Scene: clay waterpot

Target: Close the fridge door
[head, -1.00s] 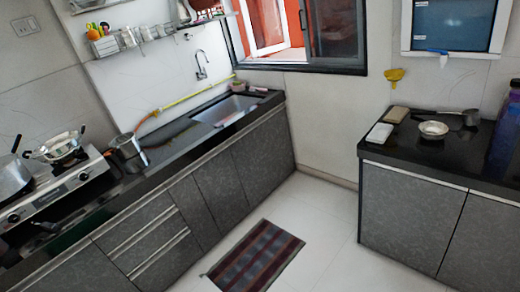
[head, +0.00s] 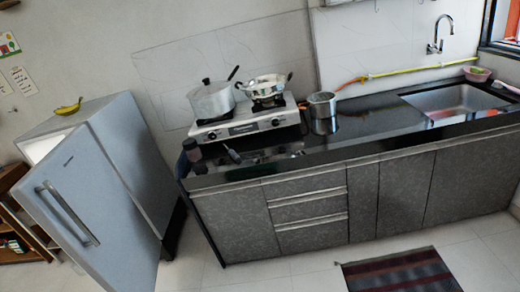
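The fridge (head: 135,160) stands at the left in the head view, beside the end of the counter. Its light grey-blue door (head: 95,215) is open and swung out toward the camera. A vertical bar handle (head: 68,213) is on the door's left part. A strip of the pale, lit interior (head: 45,146) shows behind the door's top edge; the rest of the inside is hidden. My gripper is not in view.
A black counter (head: 370,118) with grey cabinets, stove (head: 245,125) and sink (head: 455,102) runs right of the fridge. Bananas (head: 69,106) lie on the fridge top. A wooden shelf (head: 20,225) is at far left. A striped mat (head: 400,272) lies on the pale floor.

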